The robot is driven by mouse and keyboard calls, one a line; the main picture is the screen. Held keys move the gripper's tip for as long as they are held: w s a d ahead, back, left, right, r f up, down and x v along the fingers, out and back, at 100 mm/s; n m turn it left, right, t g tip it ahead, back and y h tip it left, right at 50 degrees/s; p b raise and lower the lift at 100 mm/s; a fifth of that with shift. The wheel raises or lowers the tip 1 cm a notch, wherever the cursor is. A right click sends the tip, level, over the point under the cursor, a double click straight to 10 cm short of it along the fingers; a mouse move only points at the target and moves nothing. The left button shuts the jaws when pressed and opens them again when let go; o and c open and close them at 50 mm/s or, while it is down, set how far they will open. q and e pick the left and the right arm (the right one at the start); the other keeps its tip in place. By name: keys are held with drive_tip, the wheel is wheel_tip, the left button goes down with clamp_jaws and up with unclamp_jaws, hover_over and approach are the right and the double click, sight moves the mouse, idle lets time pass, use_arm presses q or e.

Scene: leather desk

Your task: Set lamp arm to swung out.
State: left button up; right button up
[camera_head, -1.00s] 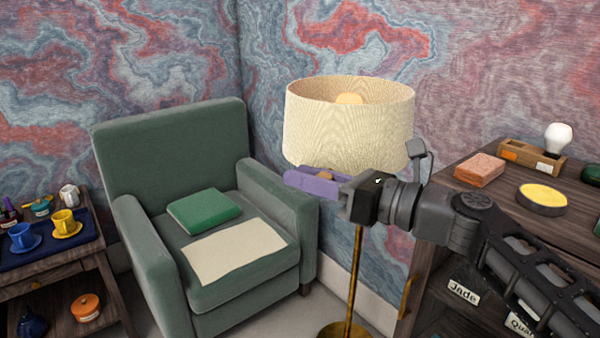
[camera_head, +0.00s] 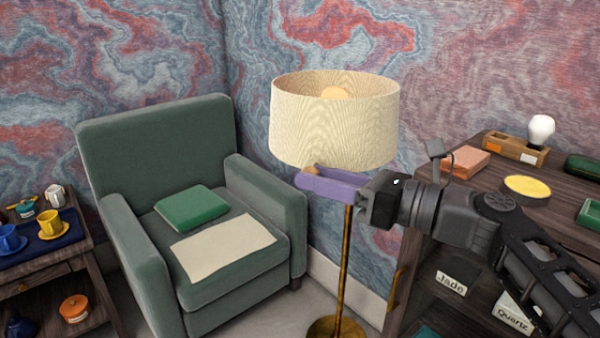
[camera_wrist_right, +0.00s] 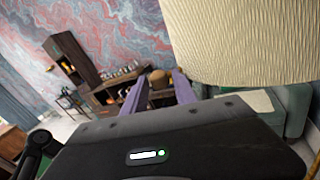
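A floor lamp with a cream fabric shade (camera_head: 335,120) stands on a thin brass pole (camera_head: 344,260); the shade also fills the top right of the wrist view (camera_wrist_right: 245,40). A small brown wooden knob (camera_head: 311,169) shows just below the shade, and in the wrist view the knob (camera_wrist_right: 160,79) is between the fingertips. My right gripper (camera_head: 312,177) has purple fingers, which stand apart on either side of the knob in the wrist view (camera_wrist_right: 159,88). It looks open, with no clear grip. The lamp arm itself is mostly hidden. My left gripper is out of view.
A green armchair (camera_head: 150,115) with a green cushion and a cream cloth stands left of the lamp. A dark wooden cabinet (camera_head: 470,240) with small items stands at right, under my right arm. A side table with cups (camera_head: 45,250) is at far left.

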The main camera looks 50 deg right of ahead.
drive_tip(key=v, duration=0.3)
drive_tip(key=shift+s, duration=0.1)
idle(0.6)
